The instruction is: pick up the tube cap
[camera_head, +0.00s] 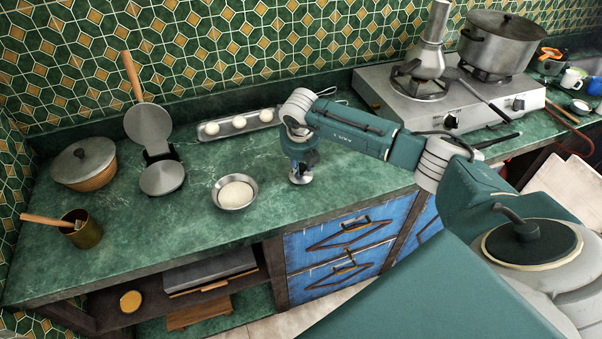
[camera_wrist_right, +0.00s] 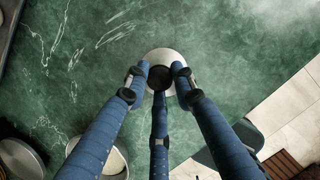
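The tube cap looks like a small pale metal piece with a flared round base (camera_head: 300,178). It stands on the green counter near the front edge, under my right gripper (camera_head: 301,158). In the right wrist view the cap (camera_wrist_right: 163,55) shows as a pale disc with a dark round middle. The three blue fingers of my right gripper (camera_wrist_right: 160,82) come down around that middle. Whether they touch or press on it cannot be told. The fingers hide part of the cap. My left gripper is not in view.
A metal bowl of white contents (camera_head: 235,193) stands left of the gripper. An egg tray (camera_head: 236,126) lies behind. A gas hotplate (camera_head: 440,105) with pots is at right. A round pan (camera_head: 162,178), a lidded pot (camera_head: 85,165) and a brass cup (camera_head: 82,230) stand left.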

